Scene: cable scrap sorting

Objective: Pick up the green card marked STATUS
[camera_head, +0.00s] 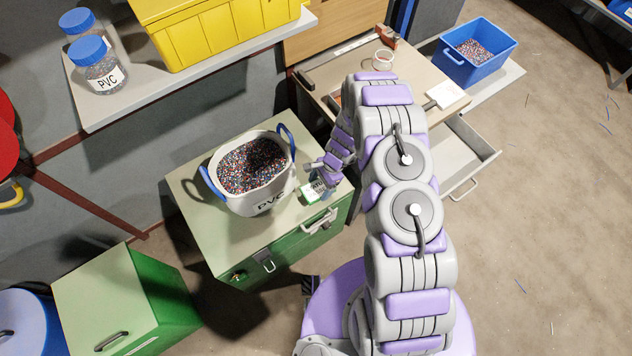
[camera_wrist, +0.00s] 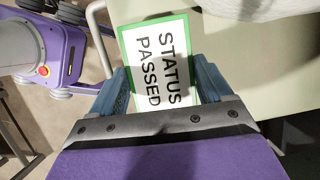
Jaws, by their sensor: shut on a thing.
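The green-bordered white card (camera_wrist: 157,55) reads STATUS PASSED in the wrist view. My gripper (camera_wrist: 160,92) has its two blue fingers at the card's left and right edges and is shut on it. In the head view the card (camera_head: 310,192) shows small at the front right of the green cabinet's top, beside the PVC bucket. My gripper (camera_head: 325,183) is over it there, and part of the card is hidden. I cannot tell whether the card is touching the cabinet top.
The white PVC bucket (camera_head: 268,203) of granules stands just left of my gripper on the green cabinet (camera_head: 210,238). A desk (camera_head: 445,108) with an open drawer (camera_head: 480,150) and a blue bin (camera_head: 456,70) are at the right. A shelf with jars and a yellow bin (camera_head: 220,35) is above left.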

